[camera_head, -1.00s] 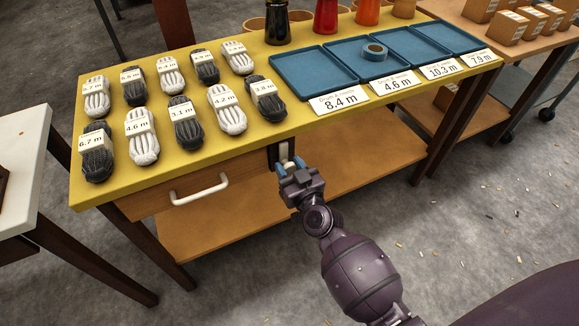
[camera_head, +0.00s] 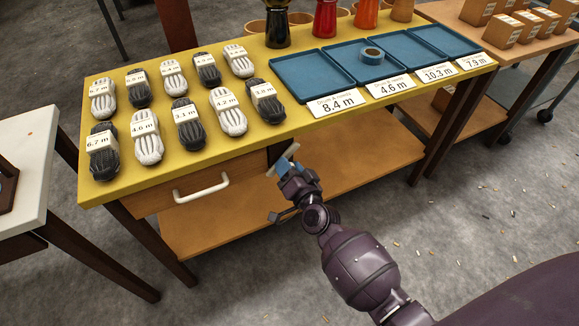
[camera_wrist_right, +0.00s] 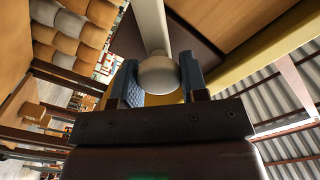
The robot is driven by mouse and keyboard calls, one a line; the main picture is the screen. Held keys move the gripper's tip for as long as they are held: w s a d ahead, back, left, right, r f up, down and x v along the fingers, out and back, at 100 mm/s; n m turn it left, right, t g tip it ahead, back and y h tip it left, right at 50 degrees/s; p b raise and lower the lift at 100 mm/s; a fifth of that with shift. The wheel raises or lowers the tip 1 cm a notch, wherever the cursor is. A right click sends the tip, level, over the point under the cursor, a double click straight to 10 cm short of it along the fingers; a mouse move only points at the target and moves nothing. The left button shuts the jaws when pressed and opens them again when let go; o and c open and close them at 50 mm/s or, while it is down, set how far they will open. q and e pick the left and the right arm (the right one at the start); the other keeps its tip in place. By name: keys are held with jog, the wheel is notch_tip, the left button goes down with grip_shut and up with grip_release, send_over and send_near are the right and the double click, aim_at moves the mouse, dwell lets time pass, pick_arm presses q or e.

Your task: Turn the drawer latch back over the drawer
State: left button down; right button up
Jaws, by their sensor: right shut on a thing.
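The drawer (camera_head: 180,196) sits under the left part of the yellow table and looks closed. It has a white bar handle (camera_head: 200,189). The latch (camera_head: 291,151) is a pale bar at the right end of the drawer front, tilted with its lower end toward the left. My right gripper (camera_head: 284,168) is at the latch, with blue fingertips. In the right wrist view, the fingers (camera_wrist_right: 160,82) are shut on the latch's round pale knob (camera_wrist_right: 158,74), and the bar runs up from it. My left gripper is not in view.
The yellow table (camera_head: 225,150) carries several labelled rope bundles, blue trays (camera_head: 312,75) and drums (camera_head: 325,18). A wooden lower shelf (camera_head: 350,155) lies behind my right forearm. A white table (camera_head: 25,150) stands at the left. The floor in front is open.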

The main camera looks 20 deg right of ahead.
jog(key=m, duration=0.2)
jog(key=shift+m, duration=0.4)
jog(key=m, duration=0.4)
jog(key=shift+f, duration=0.1)
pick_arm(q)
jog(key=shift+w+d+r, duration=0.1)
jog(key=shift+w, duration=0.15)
pick_arm(e)
jog(key=shift+m, duration=1.1)
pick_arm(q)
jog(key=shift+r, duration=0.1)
pick_arm(e)
jog(key=o, duration=0.9)
jog(key=shift+s, duration=0.1)
